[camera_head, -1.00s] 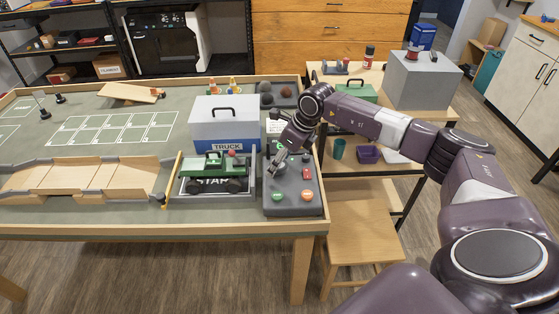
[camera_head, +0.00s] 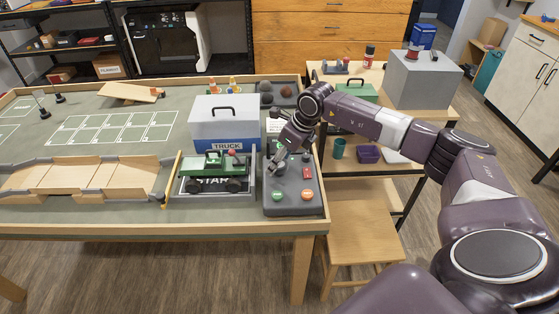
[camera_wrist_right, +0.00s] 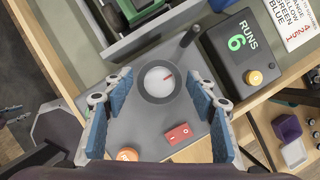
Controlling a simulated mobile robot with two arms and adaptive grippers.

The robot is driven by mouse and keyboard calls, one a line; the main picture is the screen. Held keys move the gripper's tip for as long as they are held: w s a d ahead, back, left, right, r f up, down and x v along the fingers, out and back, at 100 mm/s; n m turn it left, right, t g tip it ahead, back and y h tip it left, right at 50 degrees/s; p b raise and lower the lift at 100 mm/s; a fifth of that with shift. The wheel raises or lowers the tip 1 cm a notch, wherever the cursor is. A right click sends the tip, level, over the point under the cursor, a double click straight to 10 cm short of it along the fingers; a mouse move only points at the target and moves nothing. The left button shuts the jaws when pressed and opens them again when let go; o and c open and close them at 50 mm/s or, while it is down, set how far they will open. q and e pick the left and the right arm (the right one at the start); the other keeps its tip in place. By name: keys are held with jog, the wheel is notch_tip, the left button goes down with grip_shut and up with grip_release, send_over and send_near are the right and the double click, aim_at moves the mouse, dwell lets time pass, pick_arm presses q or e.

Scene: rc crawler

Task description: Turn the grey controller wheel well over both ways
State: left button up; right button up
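The grey controller panel (camera_head: 292,208) stands at the right end of the play table. My right gripper (camera_wrist_right: 158,76) is open, with one blue finger on each side of the wheel in that view. A small gap shows between each finger and the wheel. In the head view my right gripper (camera_head: 277,160) is over the panel's upper part and hides the wheel.
The panel also has a red switch (camera_wrist_right: 179,134), an orange button (camera_wrist_right: 128,154) and a black lever (camera_wrist_right: 191,36). A display reading RUNS 6 (camera_wrist_right: 236,42) stands beside it. A green truck (camera_head: 212,172) is in the START bay, left of the panel.

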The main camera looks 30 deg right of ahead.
jog(key=shift+o, duration=0.4)
jog(key=v, duration=1.2)
